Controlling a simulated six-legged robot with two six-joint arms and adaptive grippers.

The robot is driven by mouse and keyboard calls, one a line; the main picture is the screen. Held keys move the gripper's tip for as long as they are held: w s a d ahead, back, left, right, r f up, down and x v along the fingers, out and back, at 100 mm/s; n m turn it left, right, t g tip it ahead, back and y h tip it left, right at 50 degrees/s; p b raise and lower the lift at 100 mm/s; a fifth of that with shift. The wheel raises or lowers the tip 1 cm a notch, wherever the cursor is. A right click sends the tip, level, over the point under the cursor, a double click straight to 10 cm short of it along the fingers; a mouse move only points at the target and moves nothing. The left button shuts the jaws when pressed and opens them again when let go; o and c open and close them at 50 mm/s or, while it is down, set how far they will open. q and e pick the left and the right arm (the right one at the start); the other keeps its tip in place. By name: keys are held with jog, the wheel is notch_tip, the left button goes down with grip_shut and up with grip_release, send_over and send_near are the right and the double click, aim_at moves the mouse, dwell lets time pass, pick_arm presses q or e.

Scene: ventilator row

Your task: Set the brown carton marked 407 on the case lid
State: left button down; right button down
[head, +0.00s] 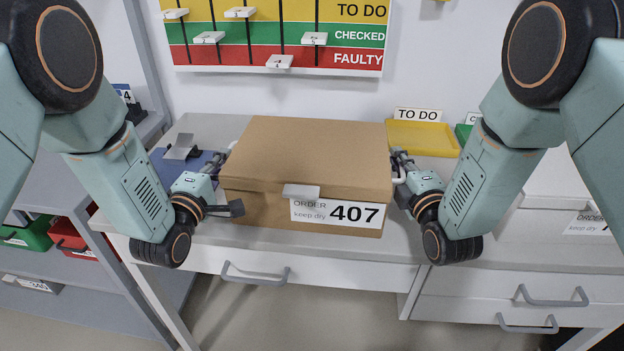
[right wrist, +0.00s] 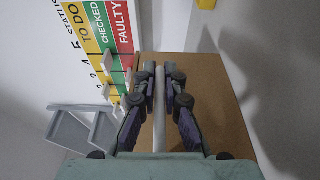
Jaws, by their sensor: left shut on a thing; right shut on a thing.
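The brown carton marked 407 (head: 300,160) is upright between my grippers in the head view, lid shut, with a white label and a grey front catch. My left gripper (head: 222,163) is shut at the carton's left side, on what seems to be a handle there. My right gripper (head: 400,165) is shut on the bar handle on the right side; the right wrist view shows its fingers (right wrist: 160,95) around this pale bar against the brown wall. Whether the carton touches the table cannot be told. I cannot make out a case lid for certain.
The grey worktable (head: 225,128) has drawers with handles below. A blue item (head: 170,170) with a grey piece lies left of the carton. A yellow tray (head: 425,138) marked TO DO stands behind right. A white box (head: 560,185) is far right. A status board (head: 280,35) hangs behind.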

pick_arm(q)
jog(key=shift+r, duration=0.15)
pick_arm(e)
jog(key=shift+r, duration=0.15)
dwell(0.4)
